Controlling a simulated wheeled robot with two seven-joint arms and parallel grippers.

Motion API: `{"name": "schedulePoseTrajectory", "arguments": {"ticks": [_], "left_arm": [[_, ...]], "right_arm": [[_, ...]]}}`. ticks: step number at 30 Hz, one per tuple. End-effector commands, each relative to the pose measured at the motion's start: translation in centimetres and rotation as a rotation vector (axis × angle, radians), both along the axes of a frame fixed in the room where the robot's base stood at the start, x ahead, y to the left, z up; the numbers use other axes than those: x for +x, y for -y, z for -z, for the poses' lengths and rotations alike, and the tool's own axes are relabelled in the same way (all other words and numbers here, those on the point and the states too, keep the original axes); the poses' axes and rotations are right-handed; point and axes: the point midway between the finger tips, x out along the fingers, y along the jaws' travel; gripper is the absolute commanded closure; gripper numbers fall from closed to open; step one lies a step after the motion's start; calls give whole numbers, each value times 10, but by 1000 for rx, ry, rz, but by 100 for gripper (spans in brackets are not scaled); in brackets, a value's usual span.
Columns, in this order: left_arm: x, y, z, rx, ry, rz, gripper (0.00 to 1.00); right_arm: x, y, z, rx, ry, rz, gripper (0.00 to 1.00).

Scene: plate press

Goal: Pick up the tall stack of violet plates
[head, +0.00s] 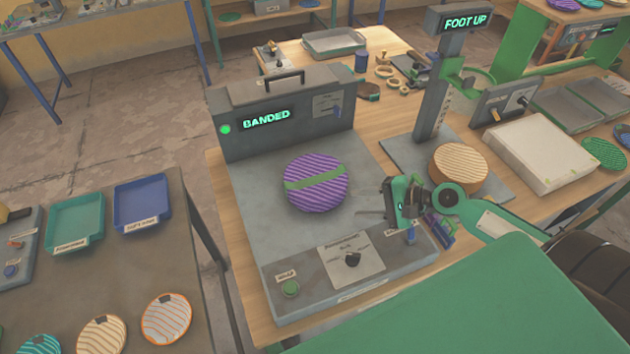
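The stack of violet striped plates (312,200) sits on the grey bed of the banding machine (255,235), with a green band (315,177) across its top. My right gripper (366,202) is just right of the stack, its thin fingers pointing left toward it. The fingers look apart, with nothing between them, and a gap shows between them and the stack. My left gripper is not in view.
Right stand a FOOT UP post (433,105), a tan plate stack (458,168) and a white block (540,150). Left table holds trays (75,222) and plates (167,318).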

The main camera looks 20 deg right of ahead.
Motion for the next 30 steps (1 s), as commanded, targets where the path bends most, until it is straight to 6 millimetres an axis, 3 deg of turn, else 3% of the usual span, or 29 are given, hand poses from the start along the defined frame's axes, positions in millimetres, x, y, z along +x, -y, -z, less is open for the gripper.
{"name": "schedulePoseTrajectory", "arguments": {"ticks": [9, 30], "left_arm": [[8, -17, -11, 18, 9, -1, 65], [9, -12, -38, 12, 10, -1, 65]], "right_arm": [[20, -22, 13, 1, 1, 0, 60], [57, -55, 37, -1, 1, 0, 60]]}}
